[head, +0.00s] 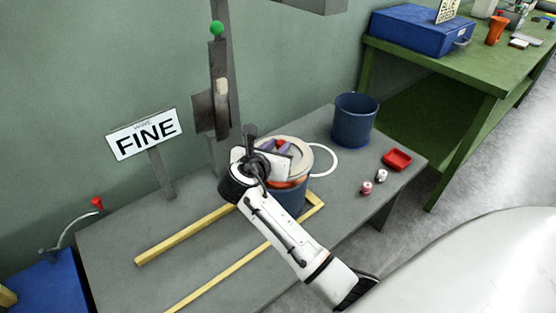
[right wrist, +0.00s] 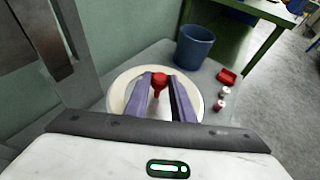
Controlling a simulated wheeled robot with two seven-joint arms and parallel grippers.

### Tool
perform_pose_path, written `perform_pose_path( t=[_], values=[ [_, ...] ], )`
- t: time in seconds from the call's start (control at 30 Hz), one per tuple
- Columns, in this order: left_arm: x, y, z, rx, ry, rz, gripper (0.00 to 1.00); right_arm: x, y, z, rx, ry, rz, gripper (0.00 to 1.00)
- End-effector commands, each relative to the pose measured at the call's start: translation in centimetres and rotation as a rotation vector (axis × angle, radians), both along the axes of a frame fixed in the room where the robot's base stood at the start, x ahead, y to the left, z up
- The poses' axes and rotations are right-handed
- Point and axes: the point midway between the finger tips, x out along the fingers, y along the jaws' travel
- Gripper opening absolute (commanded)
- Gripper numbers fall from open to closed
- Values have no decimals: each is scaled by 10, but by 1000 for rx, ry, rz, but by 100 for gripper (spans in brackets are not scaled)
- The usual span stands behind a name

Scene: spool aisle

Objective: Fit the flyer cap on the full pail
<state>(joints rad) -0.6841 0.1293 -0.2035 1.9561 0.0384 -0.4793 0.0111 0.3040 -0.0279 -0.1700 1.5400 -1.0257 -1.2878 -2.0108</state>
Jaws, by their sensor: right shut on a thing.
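The flyer cap is a cream disc (head: 301,155) with a red knob on top; it also shows in the right wrist view (right wrist: 120,92). My right gripper (head: 277,147) is shut on the red knob, its purple fingers on either side of it in the right wrist view (right wrist: 159,84). The cap is over the full pail (head: 291,199), a blue pail with orange-copper content showing just under the cap's near edge. My arm hides part of the pail and cap. I cannot tell whether the cap touches the rim. My left gripper is not in view.
Another blue pail (head: 353,121) stands behind to the right, near a white ring (head: 331,163) on the grey table. A red tray (head: 396,159) and two small spools (head: 366,188) lie at right. Yellow rails (head: 187,235) lie left; a grey post (head: 219,90) stands behind.

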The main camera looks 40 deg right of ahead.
Motion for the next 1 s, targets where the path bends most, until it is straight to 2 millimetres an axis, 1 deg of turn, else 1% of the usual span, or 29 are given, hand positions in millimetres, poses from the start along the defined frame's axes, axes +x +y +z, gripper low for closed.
perform_pose_path(
  t=[0.07,0.23,0.3,0.63,0.67,0.7,0.77,1.0],
  values=[
    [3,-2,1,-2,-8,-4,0,0,0,-6,-1,-1,1,0],
    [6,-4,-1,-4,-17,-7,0,0,0,-31,-2,1,1,0],
    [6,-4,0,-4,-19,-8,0,0,0,-36,-1,-2,2,0],
    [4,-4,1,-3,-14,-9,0,0,0,-38,-1,-2,2,0],
    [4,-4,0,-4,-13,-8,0,0,0,-39,0,0,1,24],
    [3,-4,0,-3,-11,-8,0,0,0,-39,0,0,1,31],
    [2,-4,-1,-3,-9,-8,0,0,0,-39,0,0,1,41],
    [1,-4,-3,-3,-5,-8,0,0,0,-39,-1,-1,1,41]
  ],
)
